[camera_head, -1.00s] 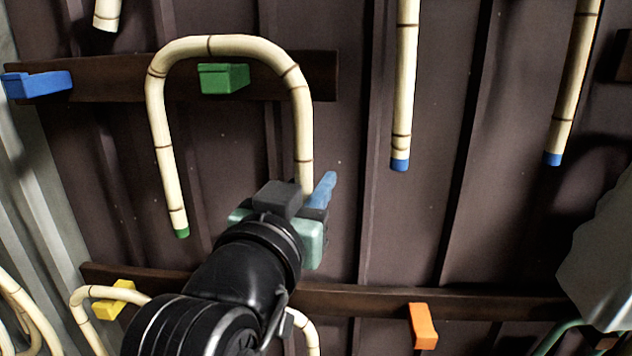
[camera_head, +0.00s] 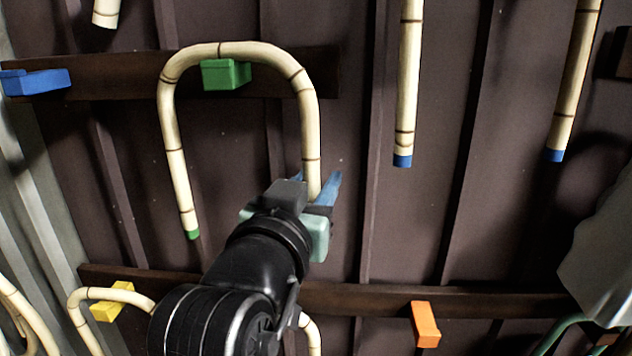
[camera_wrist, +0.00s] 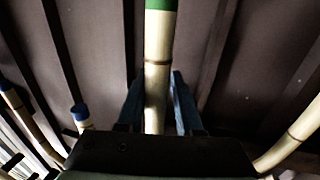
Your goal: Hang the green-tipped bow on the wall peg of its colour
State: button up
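The green-tipped bow (camera_head: 222,48), an upside-down U of pale cane, is on the wall with its bend just above the green peg (camera_head: 226,74). The bend's underside appears to meet the peg's top; depth contact is hard to confirm. Its left leg ends in a green tip (camera_head: 193,235). My gripper (camera_head: 318,186) is at the lower right leg, with one blue finger on each side and narrow gaps visible, so it looks open around the leg. In the wrist view the leg (camera_wrist: 157,90) runs between the fingers, its green end (camera_wrist: 160,5) at the top edge.
A blue peg (camera_head: 36,81) shares the upper rail. A yellow peg (camera_head: 112,302) holding a bow and an empty orange peg (camera_head: 425,323) are on the lower rail. Blue-tipped cane (camera_head: 407,90) hangs to the right. A grey sheet (camera_head: 605,250) stands at the right edge.

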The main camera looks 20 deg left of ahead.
jog(key=shift+o, duration=1.5)
jog(key=shift+f, duration=0.1)
jog(key=s+b, duration=0.7)
jog(key=s, duration=0.4)
jog(key=shift+d+f, duration=0.2)
jog(key=shift+d, duration=0.15)
jog(key=shift+s+b, duration=0.1)
jog(key=shift+b, duration=0.75)
jog(key=b, duration=0.1)
jog(key=s+b, duration=0.1)
jog(key=b, duration=0.1)
jog(key=shift+s+d+r, duration=0.1)
jog(key=shift+s+r, duration=0.15)
jog(key=shift+s, duration=0.05)
